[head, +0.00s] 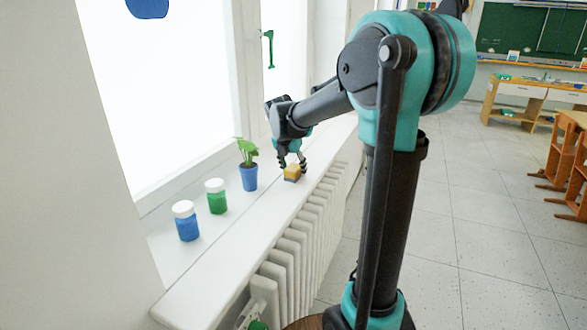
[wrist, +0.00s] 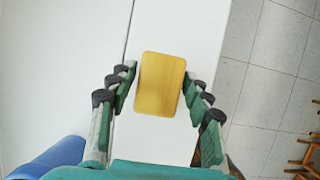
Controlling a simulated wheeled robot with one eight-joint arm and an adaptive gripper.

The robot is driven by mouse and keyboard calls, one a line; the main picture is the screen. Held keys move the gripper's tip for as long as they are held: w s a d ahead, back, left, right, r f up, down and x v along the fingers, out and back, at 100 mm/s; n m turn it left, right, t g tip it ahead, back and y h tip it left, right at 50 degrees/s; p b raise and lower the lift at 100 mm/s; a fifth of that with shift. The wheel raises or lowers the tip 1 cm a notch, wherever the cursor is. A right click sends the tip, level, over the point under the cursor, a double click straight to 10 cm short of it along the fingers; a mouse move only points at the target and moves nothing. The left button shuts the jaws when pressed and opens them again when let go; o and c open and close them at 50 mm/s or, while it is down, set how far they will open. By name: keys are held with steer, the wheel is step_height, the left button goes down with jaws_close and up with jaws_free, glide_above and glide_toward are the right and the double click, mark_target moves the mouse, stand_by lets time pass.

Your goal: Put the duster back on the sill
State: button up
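The duster (head: 292,174) is a small block with a yellow wooden top and a darker, bluish underside. It rests on the white window sill (head: 235,235), near its front edge, beyond the plant pot. In the wrist view the duster's yellow top (wrist: 161,84) shows between the green finger pads. My gripper (head: 293,162) points down at the duster. Its fingers are open, one on each side of the duster, and a narrow gap shows on both sides in the wrist view. I cannot tell how far down the fingertips reach beside it.
A blue pot with a plant (head: 249,174), a green paint jar (head: 216,197) and a blue paint jar (head: 186,221) stand along the sill near the window. A white radiator (head: 300,240) is below the sill. Bare sill lies in front of the jars.

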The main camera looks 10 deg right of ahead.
steer(key=shift+o, duration=0.7)
steer(key=v, duration=1.2)
steer(key=shift+r, duration=0.15)
